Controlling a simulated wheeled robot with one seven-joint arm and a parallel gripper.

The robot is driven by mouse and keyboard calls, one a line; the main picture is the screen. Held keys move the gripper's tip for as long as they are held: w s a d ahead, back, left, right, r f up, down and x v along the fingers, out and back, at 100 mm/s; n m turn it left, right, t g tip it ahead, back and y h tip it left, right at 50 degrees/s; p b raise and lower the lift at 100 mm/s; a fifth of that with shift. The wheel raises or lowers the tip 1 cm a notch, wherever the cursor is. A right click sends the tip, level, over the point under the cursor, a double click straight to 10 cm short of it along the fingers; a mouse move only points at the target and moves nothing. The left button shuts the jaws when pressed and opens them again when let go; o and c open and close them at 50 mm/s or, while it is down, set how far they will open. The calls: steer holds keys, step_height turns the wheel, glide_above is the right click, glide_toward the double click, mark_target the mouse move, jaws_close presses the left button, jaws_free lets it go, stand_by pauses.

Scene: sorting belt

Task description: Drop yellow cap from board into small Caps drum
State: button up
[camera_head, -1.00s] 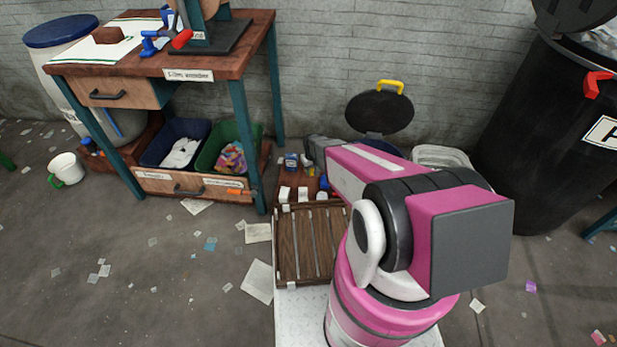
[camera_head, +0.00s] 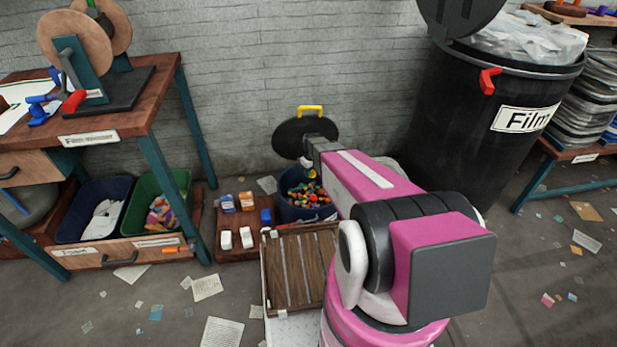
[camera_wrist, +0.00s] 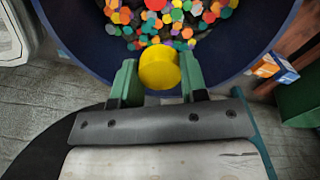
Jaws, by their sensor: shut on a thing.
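The yellow cap (camera_wrist: 159,67) is round and sits between the two green fingers of my gripper (camera_wrist: 159,78) in the wrist view. My gripper is shut on it. The small drum (camera_wrist: 245,52) is blue and open, with many coloured caps (camera_wrist: 175,18) inside. In the wrist view the held cap overlaps the drum's near inside edge. In the head view my gripper (camera_head: 309,172) is over the drum (camera_head: 292,212), with a bit of yellow at its tip. My arm hides the drum's right side. The drum's label is not readable.
A black lid (camera_head: 287,138) with a yellow handle stands raised behind the drum. A low wooden board (camera_head: 240,250) with small bottles lies left of it. A large black Film drum (camera_head: 450,130) stands right. A slatted wooden tray (camera_head: 290,275) is in front.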

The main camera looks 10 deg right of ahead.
mark_target(313, 171)
steer(key=shift+w+d, duration=0.1)
steer(key=shift+d, duration=0.35)
steer(key=shift+f, duration=2.9)
steer(key=o, duration=1)
steer(key=shift+c, duration=0.2)
steer(key=shift+r, duration=0.1)
step_height(313, 171, up, 11)
steer(key=shift+f, duration=0.15)
